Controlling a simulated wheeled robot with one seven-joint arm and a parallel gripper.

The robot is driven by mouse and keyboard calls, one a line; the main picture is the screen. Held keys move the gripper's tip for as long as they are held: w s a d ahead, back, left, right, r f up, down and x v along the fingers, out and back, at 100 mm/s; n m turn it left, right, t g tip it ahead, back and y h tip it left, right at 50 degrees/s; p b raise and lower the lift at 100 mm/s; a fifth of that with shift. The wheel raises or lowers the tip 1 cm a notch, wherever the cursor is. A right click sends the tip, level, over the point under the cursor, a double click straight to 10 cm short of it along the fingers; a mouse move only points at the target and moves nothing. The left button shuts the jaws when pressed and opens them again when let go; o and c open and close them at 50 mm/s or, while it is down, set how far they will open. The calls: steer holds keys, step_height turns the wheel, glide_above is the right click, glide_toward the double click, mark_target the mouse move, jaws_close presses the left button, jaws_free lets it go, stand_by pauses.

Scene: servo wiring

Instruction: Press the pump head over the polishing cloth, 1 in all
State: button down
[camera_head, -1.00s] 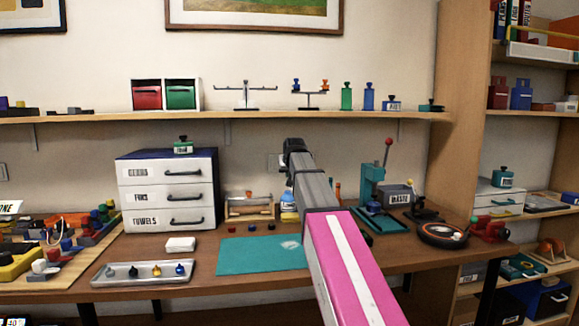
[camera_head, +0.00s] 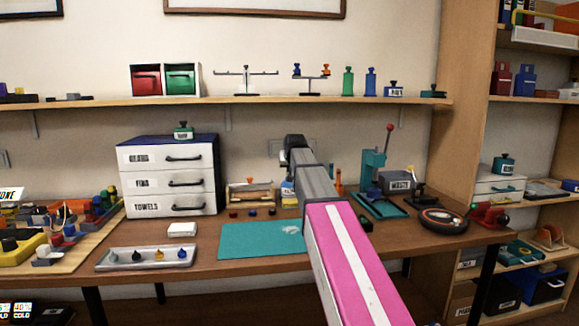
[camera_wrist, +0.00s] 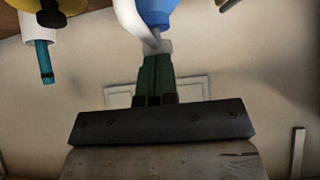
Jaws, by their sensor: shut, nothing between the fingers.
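My gripper (camera_wrist: 157,60) shows in the wrist view with its dark green fingers together and nothing between them. Its tips are at or very near the white stem of a blue pump bottle (camera_wrist: 157,12); I cannot tell whether they touch. A curved white part, perhaps the spout, runs beside the stem. In the head view my arm hides the gripper and most of the bottle; a blue and white bit of the bottle (camera_head: 288,189) shows at its left. A pale patch, perhaps the polishing cloth (camera_head: 290,230), lies on the teal mat (camera_head: 245,242); I cannot tell for sure.
A white block (camera_head: 182,229) and a grey tray (camera_head: 110,264) with small pieces lie left of the mat. A drawer unit (camera_head: 168,176) stands behind. A teal lever press (camera_head: 374,180) and a dark round dish (camera_head: 443,220) stand to the right.

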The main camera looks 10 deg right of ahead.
steer(key=shift+f, duration=0.15)
steer(key=r, duration=0.4)
steer(key=shift+s+r, duration=0.2)
steer(key=shift+r, duration=0.2)
steer(key=v, duration=0.9)
steer(key=shift+s, duration=0.15)
